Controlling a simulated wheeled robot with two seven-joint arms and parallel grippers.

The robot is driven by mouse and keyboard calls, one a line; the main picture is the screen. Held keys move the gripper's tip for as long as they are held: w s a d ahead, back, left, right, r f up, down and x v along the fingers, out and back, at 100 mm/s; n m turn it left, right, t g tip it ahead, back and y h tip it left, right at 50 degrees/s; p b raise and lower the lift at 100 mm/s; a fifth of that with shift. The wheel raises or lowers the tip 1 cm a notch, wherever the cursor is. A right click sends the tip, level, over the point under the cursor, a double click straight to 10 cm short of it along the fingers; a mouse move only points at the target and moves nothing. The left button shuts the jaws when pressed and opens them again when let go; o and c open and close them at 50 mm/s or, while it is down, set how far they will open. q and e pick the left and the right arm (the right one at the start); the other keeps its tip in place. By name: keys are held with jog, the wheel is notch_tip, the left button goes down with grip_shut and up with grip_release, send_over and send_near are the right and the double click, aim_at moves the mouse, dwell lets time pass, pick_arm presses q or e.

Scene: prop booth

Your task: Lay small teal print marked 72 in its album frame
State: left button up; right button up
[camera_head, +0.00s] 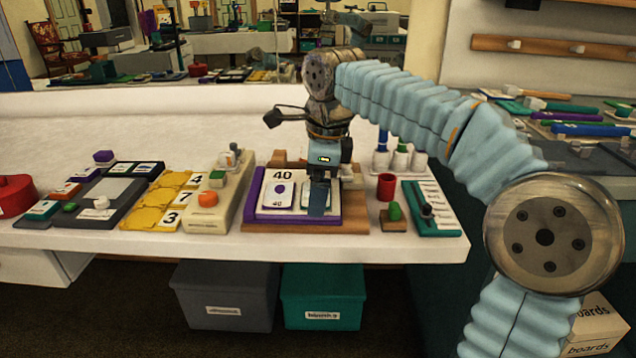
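My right gripper (320,180) comes down from above over the open purple album (250,205) in the middle of the table. Its fingers appear shut on a small teal print (318,203), which hangs below them, upright and over the right part of the album page. I cannot read any number on it. A card marked 40 (280,190) lies on the left part of the page. A pale album frame (304,193) to its right is partly hidden by the print and the fingers. I cannot tell whether the print touches the page. My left gripper is not in view.
A beige device with an orange knob (208,199) stands left of the album, beside yellow number tiles (165,200). A red cup (386,187), a green-topped block (394,212) and a teal board (432,210) stand to the right. White bottles (400,158) stand behind.

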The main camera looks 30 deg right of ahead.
jog(key=shift+f, duration=0.1)
notch_tip(320, 180, up, 14)
jog(key=s+p, duration=0.2)
jog(key=p, duration=0.1)
jog(key=shift+s+d, duration=0.2)
jog(key=shift+s, duration=0.05)
jog(key=shift+f, duration=0.1)
